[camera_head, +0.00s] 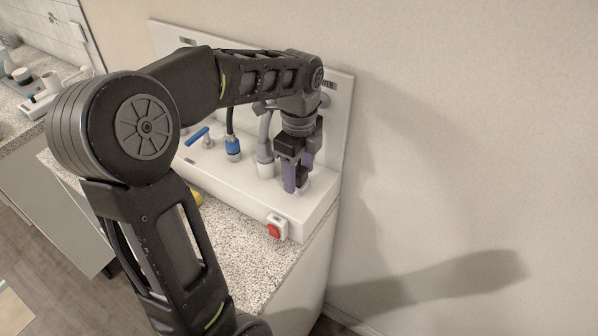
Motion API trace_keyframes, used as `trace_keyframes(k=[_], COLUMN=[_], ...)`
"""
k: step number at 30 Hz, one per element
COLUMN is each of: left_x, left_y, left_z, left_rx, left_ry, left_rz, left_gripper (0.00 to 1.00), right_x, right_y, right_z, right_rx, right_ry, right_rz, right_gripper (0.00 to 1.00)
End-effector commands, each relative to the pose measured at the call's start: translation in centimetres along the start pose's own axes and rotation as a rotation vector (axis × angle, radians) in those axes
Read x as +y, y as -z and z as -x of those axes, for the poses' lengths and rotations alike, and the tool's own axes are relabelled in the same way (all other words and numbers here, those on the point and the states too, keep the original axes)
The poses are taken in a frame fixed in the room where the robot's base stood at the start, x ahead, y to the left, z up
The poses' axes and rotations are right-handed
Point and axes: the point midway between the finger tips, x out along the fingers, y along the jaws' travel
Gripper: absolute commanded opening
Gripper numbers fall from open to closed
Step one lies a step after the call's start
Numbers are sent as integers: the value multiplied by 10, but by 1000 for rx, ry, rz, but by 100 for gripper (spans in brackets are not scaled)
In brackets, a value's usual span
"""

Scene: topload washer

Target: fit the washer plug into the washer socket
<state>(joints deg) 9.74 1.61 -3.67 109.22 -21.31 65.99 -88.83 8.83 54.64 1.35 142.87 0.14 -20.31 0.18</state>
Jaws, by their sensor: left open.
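My left gripper (298,171) reaches down over the right end of a white panel's ledge, with its purple fingers apart. A small dark piece, probably the washer plug (302,177), shows between the fingers, low over the ledge. The gripper is open, so it does not clamp this piece. A pale round part, probably the washer socket (304,187), shows just under the fingertips and is mostly hidden by them. I cannot tell whether the plug is seated in it. My right gripper is not in view.
The white panel (335,130) stands on a speckled counter (250,262). Left of the gripper are a grey hose fitting (265,162), a blue hose fitting (233,148) and a blue lever (197,136). A red switch (276,230) is on the ledge's front. A wall is close on the right.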

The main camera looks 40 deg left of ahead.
Motion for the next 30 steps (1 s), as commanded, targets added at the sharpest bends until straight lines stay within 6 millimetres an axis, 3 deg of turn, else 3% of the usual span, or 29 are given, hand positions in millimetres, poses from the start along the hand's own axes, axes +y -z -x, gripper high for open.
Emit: trace_keyframes(k=[13, 30], left_x=[-1, 0], left_y=[0, 0], left_z=[66, 74], left_rx=[0, 0], left_ry=[5, 2], left_rz=[0, 0], left_gripper=[58, 58], right_x=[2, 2], right_y=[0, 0], right_z=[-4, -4], right_rx=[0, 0], right_ry=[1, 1], right_rz=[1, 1], right_gripper=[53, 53])
